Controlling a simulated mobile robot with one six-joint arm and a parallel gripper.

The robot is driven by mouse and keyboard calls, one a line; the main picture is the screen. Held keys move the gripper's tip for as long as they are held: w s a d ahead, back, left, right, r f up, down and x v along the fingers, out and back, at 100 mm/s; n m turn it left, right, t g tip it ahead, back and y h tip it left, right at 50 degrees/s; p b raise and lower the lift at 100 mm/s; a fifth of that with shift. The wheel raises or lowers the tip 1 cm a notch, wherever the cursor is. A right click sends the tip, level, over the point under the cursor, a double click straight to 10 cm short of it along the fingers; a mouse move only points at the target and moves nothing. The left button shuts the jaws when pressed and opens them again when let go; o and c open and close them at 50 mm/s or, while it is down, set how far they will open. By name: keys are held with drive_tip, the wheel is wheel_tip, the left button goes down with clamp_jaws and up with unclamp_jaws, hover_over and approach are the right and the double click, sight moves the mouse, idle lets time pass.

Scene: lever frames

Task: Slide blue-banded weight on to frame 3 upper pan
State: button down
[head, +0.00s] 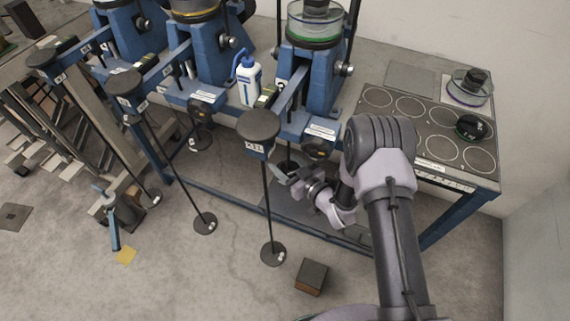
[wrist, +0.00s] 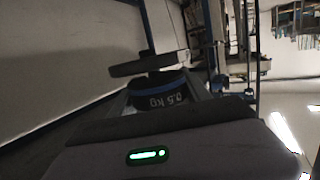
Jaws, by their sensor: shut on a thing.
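The blue-banded weight (wrist: 160,95), dark and marked 0.5 kg, sits at my gripper's jaws in the wrist view. My gripper (head: 288,179) is shut on it, below the beam of the rightmost blue frame (head: 318,82). Just past the weight in the wrist view is a dark round pan (wrist: 148,65) on a thin rod. I cannot tell whether weight and pan touch. In the head view a small dark pan (head: 287,165) shows just above my gripper; the weight is hard to make out there.
A hanging rod with a low round pan (head: 273,253) stands left of my gripper. A dark block (head: 311,277) lies on the floor. A bench top with ringed spots (head: 408,104) holds a green-banded weight (head: 473,127) and a glass dish (head: 468,94). A white bottle (head: 249,82) stands between frames.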

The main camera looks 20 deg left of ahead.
drive_tip(key=shift+w+a, duration=0.2)
drive_tip(key=shift+w+a, duration=0.2)
drive_tip(key=shift+w, duration=0.05)
drive_tip(key=shift+w+a, duration=0.1)
drive_tip(key=shift+w, duration=0.05)
drive_tip(key=shift+f, duration=0.4)
idle(0.5)
drive_tip(key=shift+c, duration=2.1)
unclamp_jaws()
drive_tip(key=shift+p+v, duration=1.1)
drive_tip(key=shift+v, duration=2.45)
drive_tip(key=shift+f, duration=0.1)
